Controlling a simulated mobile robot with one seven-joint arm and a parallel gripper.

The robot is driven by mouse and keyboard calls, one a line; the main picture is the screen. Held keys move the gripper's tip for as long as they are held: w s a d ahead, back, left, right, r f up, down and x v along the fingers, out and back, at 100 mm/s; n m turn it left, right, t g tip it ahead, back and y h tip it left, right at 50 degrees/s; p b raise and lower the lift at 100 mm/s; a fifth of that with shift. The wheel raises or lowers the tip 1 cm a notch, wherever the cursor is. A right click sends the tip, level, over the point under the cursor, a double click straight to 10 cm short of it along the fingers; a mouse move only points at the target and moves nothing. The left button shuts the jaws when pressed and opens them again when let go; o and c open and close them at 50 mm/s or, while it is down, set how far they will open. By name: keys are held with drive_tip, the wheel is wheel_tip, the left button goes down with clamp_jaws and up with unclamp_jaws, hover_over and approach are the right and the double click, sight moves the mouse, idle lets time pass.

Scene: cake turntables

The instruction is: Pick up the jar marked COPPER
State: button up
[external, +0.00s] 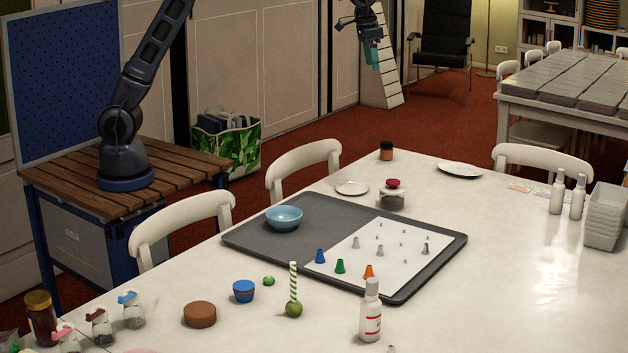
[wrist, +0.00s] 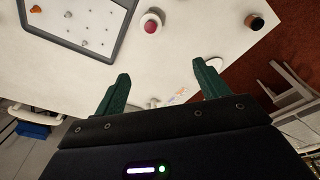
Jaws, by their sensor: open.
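No marking reading COPPER is legible on any jar. A small brown jar with a dark lid (external: 386,151) stands near the far edge of the white table; it also shows in the wrist view (wrist: 255,22). A glass jar with a red lid (external: 392,196) stands behind the tray, also in the wrist view (wrist: 150,24). Several jars stand at the lower left, including a dark one with a gold lid (external: 41,320) and clip-topped glass ones (external: 133,315). My gripper (external: 373,58) is open and empty, high above and apart from the jars; its green fingers show in the wrist view (wrist: 161,70).
A dark tray (external: 340,212) holds a blue bowl (external: 284,217), a white sheet and several piping nozzles. A white bottle (external: 370,312) stands at the front. White plates (external: 459,170) lie near the far edge. White chairs (external: 303,168) line the table. The table's right middle is clear.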

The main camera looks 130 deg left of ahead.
drive_tip(key=a+f+n, duration=0.1)
drive_tip(key=a+f, duration=0.5)
drive_tip(key=a, duration=0.5)
drive_tip(key=n+g+h, duration=0.1)
drive_tip(key=n, duration=0.3)
hover_over(387, 143)
drive_tip(key=f, duration=2.6)
drive_tip(key=shift+w+a+f, duration=0.25)
drive_tip(key=shift+f, duration=0.1)
drive_tip(key=shift+s+a+f, duration=0.1)
drive_tip(key=shift+f, duration=0.15)
wheel_tip(387, 143, down, 5)
drive_tip(key=shift+f, duration=0.15)
drive_tip(key=shift+s+f, duration=0.15)
drive_tip(key=shift+f, duration=1.15)
drive_tip(key=shift+s+f, duration=0.15)
drive_tip(key=shift+f, duration=1.15)
drive_tip(key=c, duration=1.1)
